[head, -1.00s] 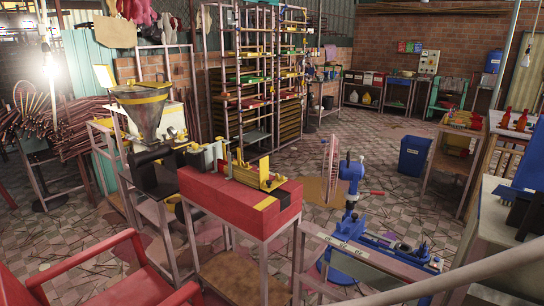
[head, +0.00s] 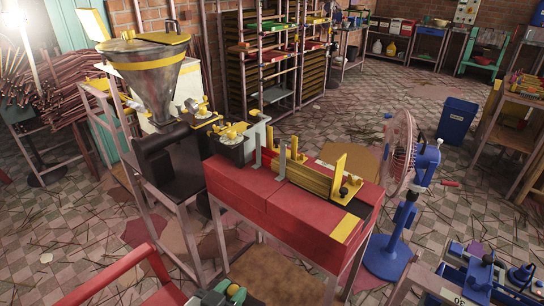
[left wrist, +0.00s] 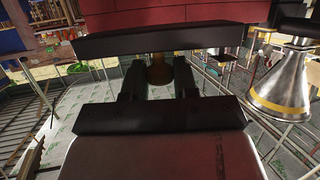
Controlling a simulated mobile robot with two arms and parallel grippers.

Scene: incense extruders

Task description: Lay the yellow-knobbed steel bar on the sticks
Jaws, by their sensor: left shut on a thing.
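In the left wrist view my left gripper (left wrist: 158,88) has its two dark fingers shut on the knob (left wrist: 159,70), which looks brownish-yellow in shadow. The steel bar (left wrist: 165,41) runs crosswise just beyond the fingertips and looks nearly black. Part of a red surface shows past the bar; I cannot tell the gap between them. In the head view a yellow-edged trough (head: 308,176) lies along the red bench (head: 270,205); I cannot make out single sticks in it. My right gripper is not in view.
A steel hopper (head: 150,85) stands left of the bench and also shows in the left wrist view (left wrist: 284,85). A blue-based fan (head: 400,180) stands right of the bench. A greenish-grey part (head: 220,295) with a yellow spot at the bottom edge is unclear.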

